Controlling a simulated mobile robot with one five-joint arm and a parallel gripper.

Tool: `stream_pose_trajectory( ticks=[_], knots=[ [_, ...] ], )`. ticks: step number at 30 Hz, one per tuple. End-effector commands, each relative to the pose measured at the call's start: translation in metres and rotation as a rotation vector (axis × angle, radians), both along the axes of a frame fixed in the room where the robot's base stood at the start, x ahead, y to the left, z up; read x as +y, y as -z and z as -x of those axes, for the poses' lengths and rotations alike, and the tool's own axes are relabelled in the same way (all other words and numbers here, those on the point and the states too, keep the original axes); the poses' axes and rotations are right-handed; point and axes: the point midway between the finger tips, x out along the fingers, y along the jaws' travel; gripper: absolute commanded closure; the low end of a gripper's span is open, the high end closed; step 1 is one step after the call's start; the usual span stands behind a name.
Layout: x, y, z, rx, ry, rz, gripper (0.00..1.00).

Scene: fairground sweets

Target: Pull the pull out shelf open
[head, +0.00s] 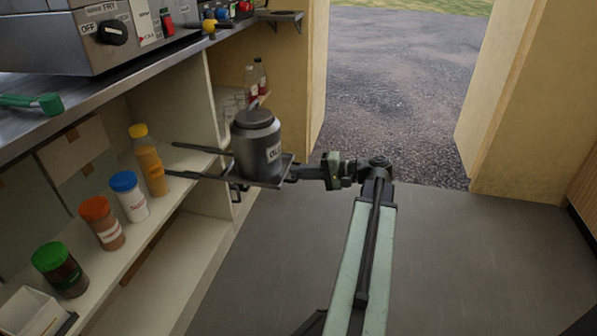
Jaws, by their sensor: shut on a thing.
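The pull out shelf (288,160) is a small dark tray on two thin dark rails in the head view. It stands out from the white shelving, with the rails reaching back into it. A grey lidded canister (257,145) with a white label stands upright on the tray. My gripper (297,174) is at the tray's right side, shut on the pull out shelf at its outer edge. The exact grip point is small and partly hidden by my gripper.
Several capped bottles stand on the white shelf (168,205), including a yellow-capped one (150,165) near the rails. A fryer (95,40) sits on the counter above. The grey floor (460,270) to the right is clear, with an open doorway behind.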

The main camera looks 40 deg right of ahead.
Motion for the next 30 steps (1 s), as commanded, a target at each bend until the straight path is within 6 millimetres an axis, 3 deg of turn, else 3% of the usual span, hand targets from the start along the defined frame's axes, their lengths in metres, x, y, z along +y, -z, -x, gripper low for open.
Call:
stream_pose_trajectory(
  ticks=[4, 7, 17, 30],
  knots=[
    [0.002, -0.001, -0.004, -0.002, -0.001, 0.0, 1.0],
    [0.004, -0.001, -0.005, -0.002, -0.005, 0.0, 0.68],
    [0.005, -0.001, -0.004, -0.001, -0.01, -0.001, 0.68],
    [-0.032, -0.017, 0.054, -0.001, -0.01, -0.001, 0.68]
  ],
)
